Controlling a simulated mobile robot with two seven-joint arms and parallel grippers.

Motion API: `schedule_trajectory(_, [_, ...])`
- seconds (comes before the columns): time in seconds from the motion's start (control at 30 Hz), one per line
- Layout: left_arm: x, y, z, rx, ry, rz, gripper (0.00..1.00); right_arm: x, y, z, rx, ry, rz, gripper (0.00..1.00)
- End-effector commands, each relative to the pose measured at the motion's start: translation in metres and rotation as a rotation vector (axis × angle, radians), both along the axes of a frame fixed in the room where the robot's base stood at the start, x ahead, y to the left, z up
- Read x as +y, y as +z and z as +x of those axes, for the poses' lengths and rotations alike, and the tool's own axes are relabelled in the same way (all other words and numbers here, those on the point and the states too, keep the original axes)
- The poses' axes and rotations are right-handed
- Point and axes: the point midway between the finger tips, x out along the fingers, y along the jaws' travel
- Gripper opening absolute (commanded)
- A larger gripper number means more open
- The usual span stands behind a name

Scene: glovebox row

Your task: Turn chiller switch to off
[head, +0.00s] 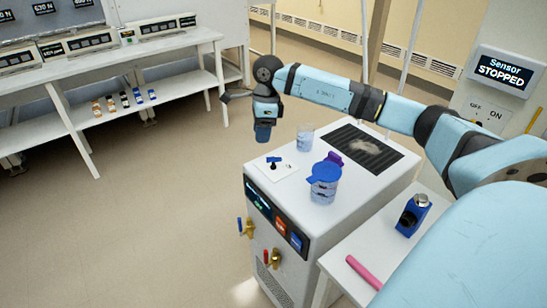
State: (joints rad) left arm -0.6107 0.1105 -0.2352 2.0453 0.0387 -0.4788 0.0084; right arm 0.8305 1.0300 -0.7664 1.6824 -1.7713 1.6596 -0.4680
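The chiller (335,220) is a white box unit with a dark display panel (258,203) on its front; the small green text is too small to read surely. On its top, near the left edge, a white plate (284,171) carries a small black and blue switch (274,162). My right gripper (262,137) points down, above and slightly left of the switch, and appears apart from it. Its fingers are small and dark, so I cannot tell whether they are open. My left gripper is not in view.
A blue-lidded clear jar (323,186), a clear cup (305,138) and a purple item (334,158) stand on the chiller. A screen (501,72) reads "Sensor STOPPED".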

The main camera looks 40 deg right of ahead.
Motion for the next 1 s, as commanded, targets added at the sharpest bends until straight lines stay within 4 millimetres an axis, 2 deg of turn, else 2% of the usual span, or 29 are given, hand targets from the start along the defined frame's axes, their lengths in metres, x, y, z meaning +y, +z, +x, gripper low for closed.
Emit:
schedule_trajectory(0.03, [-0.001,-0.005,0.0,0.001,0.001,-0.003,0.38,-0.019,0.007,0.001,-0.002,-0.009,-0.062,0.38])
schedule_trajectory(0.1, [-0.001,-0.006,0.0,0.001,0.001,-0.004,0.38,-0.035,0.015,0.001,0.002,-0.018,-0.121,0.38])
schedule_trajectory(0.27, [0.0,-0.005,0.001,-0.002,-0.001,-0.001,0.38,-0.048,0.014,0.0,0.011,-0.026,-0.166,0.38])
schedule_trajectory(0.37, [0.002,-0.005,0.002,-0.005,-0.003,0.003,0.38,-0.047,-0.001,-0.001,0.013,-0.025,-0.166,0.38])
schedule_trajectory(0.8, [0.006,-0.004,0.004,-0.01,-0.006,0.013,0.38,-0.046,-0.09,-0.001,0.011,-0.025,-0.162,0.38])
schedule_trajectory(1.0, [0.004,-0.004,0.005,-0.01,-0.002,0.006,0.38,-0.046,-0.111,0.0,0.01,-0.025,-0.162,0.38])
